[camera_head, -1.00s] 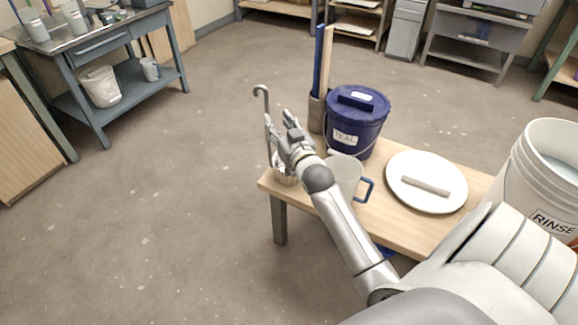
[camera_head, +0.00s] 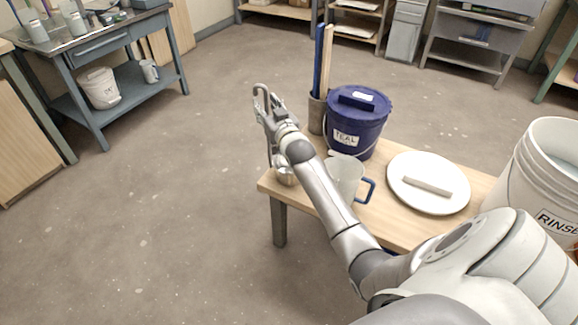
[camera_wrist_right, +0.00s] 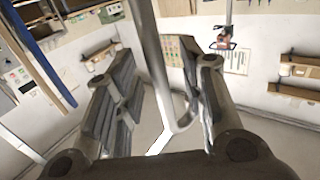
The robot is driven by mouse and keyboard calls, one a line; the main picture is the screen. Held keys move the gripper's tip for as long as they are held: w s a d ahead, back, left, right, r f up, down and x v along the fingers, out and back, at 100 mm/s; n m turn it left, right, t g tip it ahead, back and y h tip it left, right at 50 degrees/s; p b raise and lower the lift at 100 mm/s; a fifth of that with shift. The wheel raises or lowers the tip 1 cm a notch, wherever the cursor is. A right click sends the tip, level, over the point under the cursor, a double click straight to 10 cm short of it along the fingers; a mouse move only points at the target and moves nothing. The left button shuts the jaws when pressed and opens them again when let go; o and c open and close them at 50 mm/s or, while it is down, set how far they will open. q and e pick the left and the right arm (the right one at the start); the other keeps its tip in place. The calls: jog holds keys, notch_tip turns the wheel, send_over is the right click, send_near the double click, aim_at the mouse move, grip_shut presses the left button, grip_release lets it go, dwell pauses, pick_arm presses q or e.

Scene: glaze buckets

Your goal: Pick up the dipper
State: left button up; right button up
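The dipper is a grey metal ladle with a tall hooked handle (camera_head: 270,150). Its bowl (camera_head: 286,176) is at the left end of the wooden bench (camera_head: 400,232), partly hidden by my right arm. My right gripper (camera_head: 265,103) is up at the hooked top of the handle. In the right wrist view the handle (camera_wrist_right: 152,60) runs down between the two spread fingers of my right gripper (camera_wrist_right: 160,85), and its hook curves near the right finger. A gap shows beside the handle, so the fingers look open around it. My left gripper is not in view.
Behind the arm stand a blue lidded TEAL bucket (camera_head: 355,125) and a holder (camera_head: 317,115) with tall sticks. A pitcher (camera_head: 345,175) with a blue handle is close beside my forearm. A white plate (camera_head: 410,202) and a RINSE bucket (camera_head: 530,180) are to the right.

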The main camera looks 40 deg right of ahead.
aim_at(267, 98)
jog(key=shift+c, duration=0.4)
grip_shut()
jog(key=shift+r, duration=0.1)
jog(key=shift+r, duration=0.4)
notch_tip(267, 98, up, 2)
jog(key=shift+r+p, duration=0.15)
jog(key=shift+p, duration=0.4)
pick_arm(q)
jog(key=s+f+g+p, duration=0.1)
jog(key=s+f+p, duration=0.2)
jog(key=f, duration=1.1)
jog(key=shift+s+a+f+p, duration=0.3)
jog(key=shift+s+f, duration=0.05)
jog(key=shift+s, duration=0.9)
pick_arm(e)
jog(key=s+a+r, duration=0.6)
jog(key=s+r, duration=0.3)
jog(key=s, duration=0.3)
jog(key=shift+s+a+r, duration=0.15)
jog(key=shift+a+r, duration=0.25)
jog(key=c, duration=0.7)
grip_release()
